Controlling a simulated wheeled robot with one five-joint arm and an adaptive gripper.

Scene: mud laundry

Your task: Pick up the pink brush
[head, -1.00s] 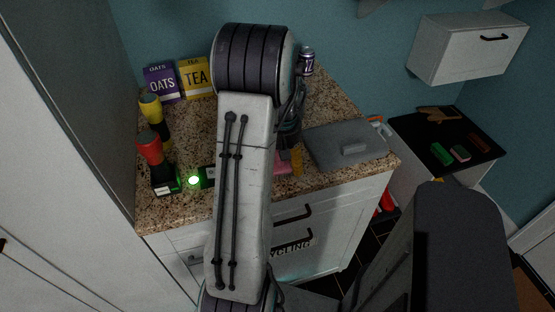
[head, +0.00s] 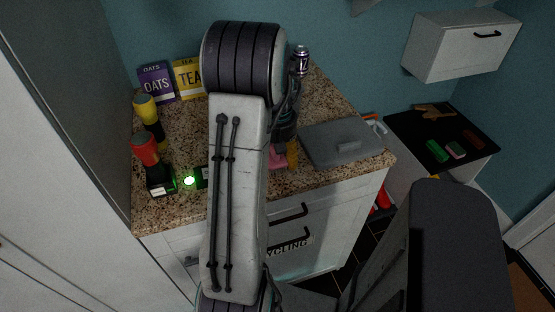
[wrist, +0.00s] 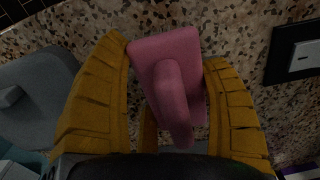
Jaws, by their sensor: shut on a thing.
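The pink brush (wrist: 166,85) is between the two yellow fingers of my gripper (wrist: 165,95) in the wrist view. My gripper is shut on it, with a finger at each side. The brush has a flat block and a raised handle toward the camera. In the head view the brush (head: 277,158) shows only partly beside my arm, with a yellow finger next to it. The speckled counter (head: 180,213) lies behind the brush; I cannot tell whether the brush still touches it.
A grey lidded box (head: 345,143) stands right of the brush. A can (head: 300,60), an oats box (head: 157,84) and a tea box (head: 188,78) stand at the back. Red-topped (head: 145,150) and yellow-topped (head: 147,108) items stand at the left.

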